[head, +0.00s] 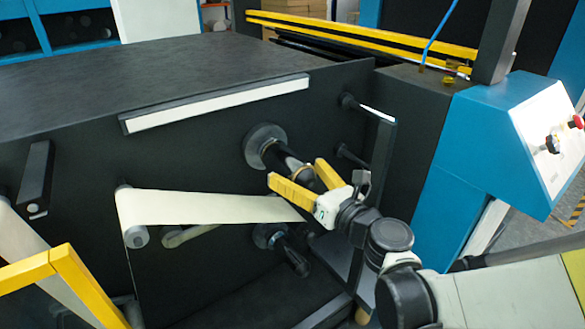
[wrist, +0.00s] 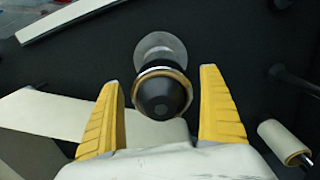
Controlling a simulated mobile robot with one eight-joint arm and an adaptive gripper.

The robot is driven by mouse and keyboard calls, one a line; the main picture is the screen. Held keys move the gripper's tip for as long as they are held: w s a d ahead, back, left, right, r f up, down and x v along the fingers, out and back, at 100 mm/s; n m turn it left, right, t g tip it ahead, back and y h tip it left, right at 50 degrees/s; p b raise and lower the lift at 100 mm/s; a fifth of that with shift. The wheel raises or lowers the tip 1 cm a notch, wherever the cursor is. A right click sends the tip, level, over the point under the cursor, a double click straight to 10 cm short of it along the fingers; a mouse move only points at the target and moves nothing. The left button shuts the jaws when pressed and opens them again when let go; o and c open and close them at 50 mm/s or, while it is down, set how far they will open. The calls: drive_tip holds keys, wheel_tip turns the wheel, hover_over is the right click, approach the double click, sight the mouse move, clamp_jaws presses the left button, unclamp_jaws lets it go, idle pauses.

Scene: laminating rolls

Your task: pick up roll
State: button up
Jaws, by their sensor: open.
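My gripper (head: 297,172) is open in front of the machine's black face. In the wrist view its two yellow fingers (wrist: 160,80) stand on either side of a dark rounded spindle end (wrist: 160,95) with a gold ring, with gaps on both sides. A pale grey disc sits behind that spindle; in the head view the disc (head: 262,144) is on the panel just beyond the fingers, which partly hide the shaft. I cannot tell any separate roll on this spindle. A small cream roll (wrist: 283,143) shows at the lower right of the wrist view.
A cream web (head: 200,207) runs from a grey roller (head: 136,236) toward the area below my gripper. A lower dark spindle (head: 290,255) sticks out beneath. A blue control box (head: 470,120) stands to the right, and a yellow frame (head: 80,280) at lower left.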

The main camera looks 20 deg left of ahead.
drive_tip(key=shift+w+a, duration=0.5)
drive_tip(key=c, duration=1.5)
drive_tip(key=shift+c, duration=0.3)
drive_tip(key=shift+r+p, duration=0.2)
drive_tip(key=shift+p, duration=0.1)
drive_tip(key=p+v, duration=0.2)
drive_tip(key=v, duration=1.6)
